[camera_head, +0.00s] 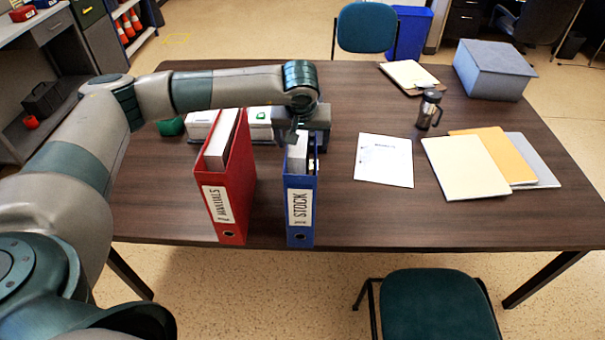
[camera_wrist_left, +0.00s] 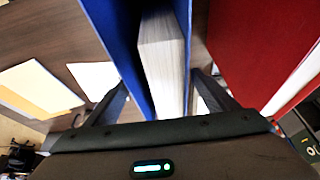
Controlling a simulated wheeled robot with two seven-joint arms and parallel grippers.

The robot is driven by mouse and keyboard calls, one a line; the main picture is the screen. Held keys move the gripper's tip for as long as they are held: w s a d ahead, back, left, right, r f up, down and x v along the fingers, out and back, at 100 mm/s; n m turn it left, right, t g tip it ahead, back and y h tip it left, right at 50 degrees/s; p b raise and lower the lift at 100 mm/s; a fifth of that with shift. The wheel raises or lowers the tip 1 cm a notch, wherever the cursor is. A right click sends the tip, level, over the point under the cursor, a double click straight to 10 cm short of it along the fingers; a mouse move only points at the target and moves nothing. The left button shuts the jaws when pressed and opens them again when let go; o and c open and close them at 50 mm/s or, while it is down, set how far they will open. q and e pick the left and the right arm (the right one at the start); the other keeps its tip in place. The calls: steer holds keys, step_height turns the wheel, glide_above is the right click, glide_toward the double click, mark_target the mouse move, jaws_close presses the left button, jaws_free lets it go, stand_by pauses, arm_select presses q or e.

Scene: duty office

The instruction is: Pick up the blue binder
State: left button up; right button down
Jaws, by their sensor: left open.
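The blue binder (camera_head: 300,202) stands upright near the table's front edge, with a white label reading STOCK on its spine. My left gripper (camera_head: 305,135) is at the binder's top, toward its far end. In the left wrist view the blue binder (camera_wrist_left: 112,30) and its white pages (camera_wrist_left: 163,60) lie between the two open fingers (camera_wrist_left: 160,100), one on each side. I cannot tell whether the fingers touch it. My right gripper is not in view.
A red binder (camera_head: 232,190) labelled MANUALS stands just left of the blue one, with a narrow gap. White boxes (camera_head: 260,122) stand behind. Paper (camera_head: 384,160), folders (camera_head: 465,168), a dark cup (camera_head: 429,110) and a grey box (camera_head: 493,70) are to the right.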

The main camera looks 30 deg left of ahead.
arm_select(q)
steer(key=shift+f+b, duration=0.25)
steer(key=shift+b, duration=0.35)
stand_by(1.0)
steer(key=shift+c, duration=0.4)
jaws_close()
steer(key=shift+w+r, duration=0.1)
